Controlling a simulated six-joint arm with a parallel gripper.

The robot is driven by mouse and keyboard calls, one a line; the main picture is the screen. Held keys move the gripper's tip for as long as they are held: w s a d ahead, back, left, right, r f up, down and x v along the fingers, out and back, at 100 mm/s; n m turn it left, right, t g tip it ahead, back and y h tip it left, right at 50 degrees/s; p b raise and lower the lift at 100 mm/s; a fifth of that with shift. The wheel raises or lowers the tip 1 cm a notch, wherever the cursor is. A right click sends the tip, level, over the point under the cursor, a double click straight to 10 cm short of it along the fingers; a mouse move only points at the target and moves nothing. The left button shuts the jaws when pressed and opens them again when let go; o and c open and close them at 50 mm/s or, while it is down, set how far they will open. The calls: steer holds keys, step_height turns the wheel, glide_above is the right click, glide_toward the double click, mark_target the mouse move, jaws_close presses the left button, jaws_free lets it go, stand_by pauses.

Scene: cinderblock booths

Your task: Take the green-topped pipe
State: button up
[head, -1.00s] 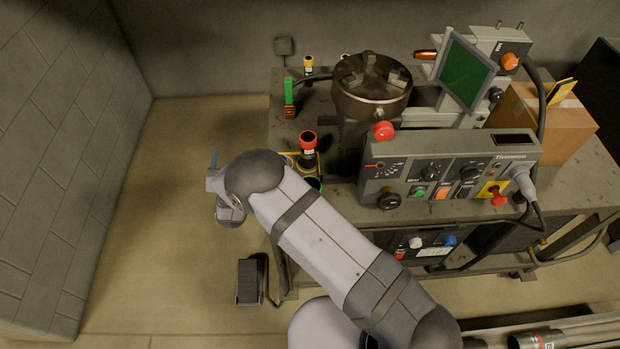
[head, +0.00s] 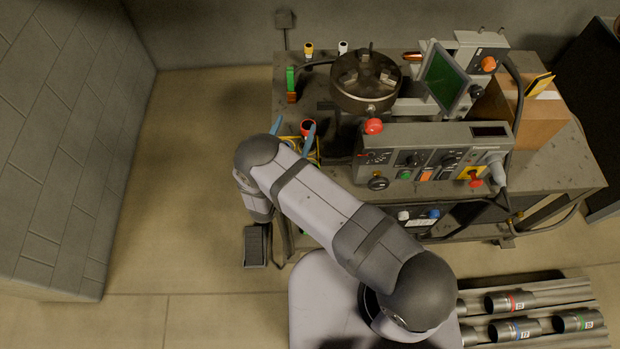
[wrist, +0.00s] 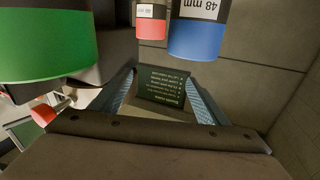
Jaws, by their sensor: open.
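In the wrist view a cylinder with a wide green band (wrist: 45,45) stands large and close at the upper left, outside my jaws; its far end is out of frame. In the head view my arm hides it. My gripper (head: 292,131) is open, with blue fingers over the bench's left end. In the wrist view my gripper (wrist: 160,85) has no pipe between its fingers; a dark green text plate (wrist: 163,88) shows beyond them. A blue-banded cylinder marked 48 mm (wrist: 198,32) and a red-banded one (wrist: 151,22) stand above the jaws in that view.
The red-topped cylinder (head: 308,126) stands beside my fingers. A chuck (head: 366,85) and control panel (head: 440,150) are to the right. Yellow-topped (head: 308,49) and white-topped (head: 343,47) cylinders stand behind. Banded pipes (head: 515,328) lie at lower right. Floor at left is clear.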

steer(key=s+d+t+h+b, duration=0.1)
steer(key=s+d+t+h, duration=0.1)
steer(key=s+d, duration=0.4)
steer(key=s+f+n+y, duration=0.1)
steer(key=s+f+y, duration=0.1)
steer(key=f, duration=0.1)
steer(key=s+a+f+n+y, duration=0.1)
steer(key=s+f+y, duration=0.1)
steer(key=s+f, duration=0.1)
steer(key=s+f+n+g+y, duration=0.1)
steer(key=s+f+n+y, duration=0.1)
steer(key=f, duration=0.3)
steer(key=shift+s+a+y+p, duration=0.4)
steer(key=shift+s+y, duration=0.1)
steer(key=shift+s, duration=0.1)
steer(key=shift+w+r+p, duration=0.1)
steer(key=shift+w+p, duration=0.35)
steer(key=shift+w, duration=0.7)
steer(key=shift+w+r+p, duration=0.2)
steer(key=shift+w+p, duration=0.15)
steer(key=shift+p, duration=0.1)
steer(key=w, duration=0.1)
steer(key=w+p, duration=0.1)
steer(key=p, duration=0.1)
steer(key=shift+w+d+r, duration=0.1)
steer(key=shift+w+r, duration=0.15)
steer(key=shift+w, duration=0.15)
steer(key=shift+w+f, duration=0.2)
steer(key=shift+w, duration=0.65)
steer(key=shift+c, duration=0.6)
